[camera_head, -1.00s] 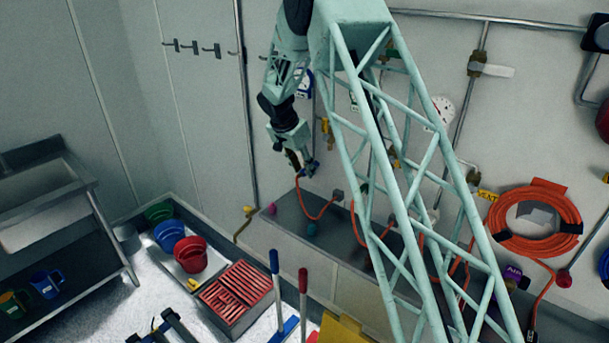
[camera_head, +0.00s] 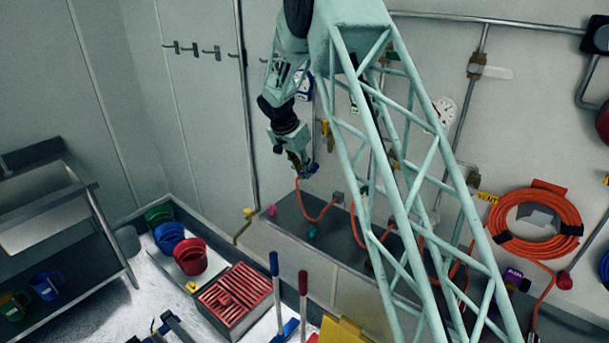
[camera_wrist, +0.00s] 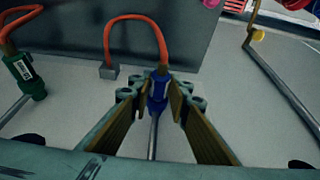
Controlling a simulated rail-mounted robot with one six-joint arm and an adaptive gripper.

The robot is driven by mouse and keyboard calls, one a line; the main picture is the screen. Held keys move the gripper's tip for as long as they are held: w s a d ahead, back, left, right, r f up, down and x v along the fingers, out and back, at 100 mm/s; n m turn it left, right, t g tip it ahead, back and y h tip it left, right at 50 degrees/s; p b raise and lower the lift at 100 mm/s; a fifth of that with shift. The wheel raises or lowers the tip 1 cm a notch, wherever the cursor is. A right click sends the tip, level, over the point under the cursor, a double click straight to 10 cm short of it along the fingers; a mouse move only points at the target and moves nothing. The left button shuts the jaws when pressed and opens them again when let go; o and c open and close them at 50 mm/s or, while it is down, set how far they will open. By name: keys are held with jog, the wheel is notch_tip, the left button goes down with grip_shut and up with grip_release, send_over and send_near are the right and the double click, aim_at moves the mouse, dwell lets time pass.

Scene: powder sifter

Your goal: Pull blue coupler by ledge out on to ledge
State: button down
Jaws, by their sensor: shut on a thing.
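The blue coupler (camera_wrist: 157,92) sits between the fingertips of my gripper (camera_wrist: 158,98) in the wrist view. The fingers are shut on it. An orange hose (camera_wrist: 135,20) arcs from the coupler to a grey block, and a metal pipe (camera_wrist: 153,138) runs below it in line. In the head view my gripper (camera_head: 306,168) is at the wall, above the left part of the grey ledge (camera_head: 285,212), with the blue coupler (camera_head: 315,167) at its tip. Whether the coupler is still joined to the pipe cannot be told.
A green coupler (camera_wrist: 28,78) on another hose is to the left in the wrist view. A pink piece (camera_head: 272,210) and a teal piece (camera_head: 312,231) are at the ledge. Buckets (camera_head: 190,256) and a red-topped crate (camera_head: 234,300) stand on the floor below.

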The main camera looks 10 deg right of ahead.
jog(key=shift+s+a+b, duration=0.2)
jog(key=shift+a+b, duration=0.1)
jog(key=shift+a, duration=0.05)
dwell(0.3)
jog(key=shift+s+a+b, duration=1.1)
jog(key=shift+a+b, duration=0.25)
jog(key=shift+b, duration=0.15)
jog(key=s+a+f+g+y+p, duration=0.2)
jog(key=s+f+p, duration=0.2)
jog(key=f, duration=0.3)
jog(key=shift+s+a+y, duration=0.2)
jog(key=shift+s+y, duration=0.1)
jog(key=shift+s, duration=0.6)
jog(key=shift+f, duration=0.1)
jog(key=shift+w+d+f, duration=0.1)
jog(key=shift+f, duration=0.1)
